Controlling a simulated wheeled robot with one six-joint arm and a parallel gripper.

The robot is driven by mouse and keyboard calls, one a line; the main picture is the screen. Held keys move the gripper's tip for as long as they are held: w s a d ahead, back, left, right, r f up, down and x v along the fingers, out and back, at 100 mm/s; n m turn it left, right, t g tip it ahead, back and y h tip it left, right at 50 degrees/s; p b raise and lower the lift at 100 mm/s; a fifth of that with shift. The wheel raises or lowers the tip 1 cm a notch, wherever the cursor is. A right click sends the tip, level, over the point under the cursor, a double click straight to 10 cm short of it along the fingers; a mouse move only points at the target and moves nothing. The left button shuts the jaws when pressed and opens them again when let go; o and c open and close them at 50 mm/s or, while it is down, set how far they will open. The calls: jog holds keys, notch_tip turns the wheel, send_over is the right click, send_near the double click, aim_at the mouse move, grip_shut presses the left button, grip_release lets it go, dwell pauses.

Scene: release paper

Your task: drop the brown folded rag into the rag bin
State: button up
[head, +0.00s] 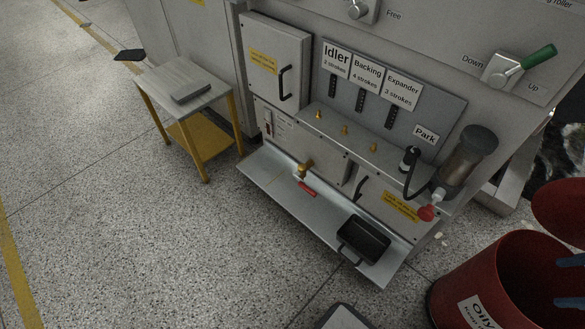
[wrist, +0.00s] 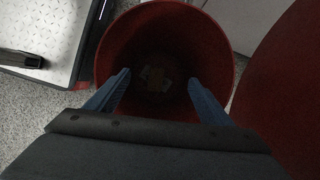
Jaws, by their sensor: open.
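The rag bin (head: 451,286) is a red drum with a white label reading "Oily", at the lower right of the head view. Its red lid (head: 562,208) stands raised beside the opening. In the wrist view I look down into the bin (wrist: 108,48). My gripper (wrist: 160,78) is open, its two blue fingers apart over the bin's mouth with nothing between them. The fingers also show at the right edge of the head view (head: 557,282). A dim brownish patch (wrist: 157,80) lies at the bottom of the bin; it may be the brown folded rag, but it is too dark to be sure.
A small table (head: 205,97) with yellow legs is at left. A flat metal-topped item (wrist: 45,35) sits left of the bin. Floor at left is clear.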

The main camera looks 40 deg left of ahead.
jog(key=v, duration=0.6)
jog(key=shift+r+p, duration=0.2)
jog(key=shift+p, duration=0.25)
jog(key=s+a+r+n+h, duration=0.1)
jog(key=s+a+r+n, duration=0.2)
jog(key=a+r+n, duration=0.35)
jog(key=s+a+r+n+h, duration=0.1)
jog(key=s+a+r+n, duration=0.2)
jog(key=a+r, duration=0.65)
jog(key=s+a+r+n+h, duration=0.1)
jog(key=s+a+r+n, duration=0.35)
jog(key=s, duration=0.35)
jog(key=s+a+r+n+h, duration=0.1)
jog(key=s+a+r+n, duration=0.2)
jog(key=s+a+n, duration=0.35)
jog(key=s+d+r+m+p, duration=0.2)
jog(key=d+r+m+p, duration=0.2)
jog(key=d+r+p, duration=0.6)
jog(key=d+p, duration=0.1)
jog(key=p, duration=0.8)
jog(key=shift+d+r+t+h, duration=0.2)
jog(key=shift+r+t+h, duration=0.1)
jog(key=shift+r+t, duration=0.1)
